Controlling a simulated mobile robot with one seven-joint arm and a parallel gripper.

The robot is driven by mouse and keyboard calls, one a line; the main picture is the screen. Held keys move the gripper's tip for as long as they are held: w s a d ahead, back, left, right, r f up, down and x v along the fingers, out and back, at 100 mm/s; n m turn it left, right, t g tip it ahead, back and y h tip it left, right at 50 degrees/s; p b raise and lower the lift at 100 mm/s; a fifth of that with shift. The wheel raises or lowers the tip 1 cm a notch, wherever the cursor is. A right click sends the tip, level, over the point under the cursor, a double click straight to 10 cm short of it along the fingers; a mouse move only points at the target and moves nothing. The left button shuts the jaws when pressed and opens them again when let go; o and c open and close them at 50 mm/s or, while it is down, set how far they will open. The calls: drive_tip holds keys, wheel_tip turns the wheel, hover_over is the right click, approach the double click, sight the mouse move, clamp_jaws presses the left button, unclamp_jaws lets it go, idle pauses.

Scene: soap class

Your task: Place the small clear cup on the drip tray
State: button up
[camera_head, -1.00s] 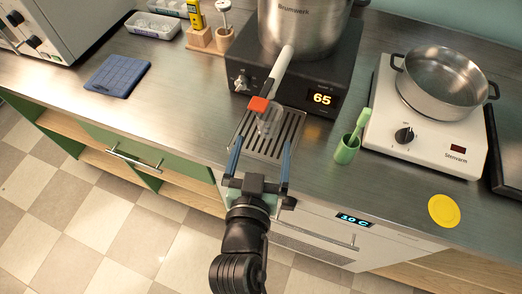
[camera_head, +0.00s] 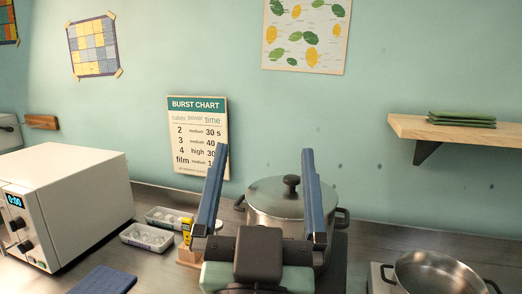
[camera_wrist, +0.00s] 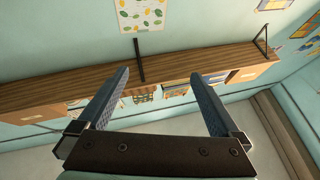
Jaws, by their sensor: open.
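My gripper (camera_head: 265,150) is raised in front of the lidded steel pot in the head view, its two blue fingers spread wide and pointing up. In the wrist view my gripper (camera_wrist: 160,73) is also open, with nothing between the fingers. Neither the small clear cup nor the drip tray shows in the current views. One second ago, a clear cup appeared to be on the slotted drip tray, below the red-tipped tap of the pot.
The lidded pot (camera_head: 262,208) stands behind my gripper. An open pan (camera_head: 440,272) is at the right, a white oven-like appliance (camera_head: 70,195) at the left. A wall shelf (camera_head: 465,133) juts out at upper right.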

drive_tip(key=s+r+t, duration=0.1)
drive_tip(key=s+r, duration=0.2)
drive_tip(key=r, duration=0.3)
drive_tip(key=s+r+n+t+y, duration=0.1)
drive_tip(key=s+r+t, duration=0.1)
drive_tip(key=s+r, duration=0.2)
wheel_tip(320, 180, up, 3)
drive_tip(key=shift+a+f, duration=0.15)
drive_tip(key=shift+f, duration=0.05)
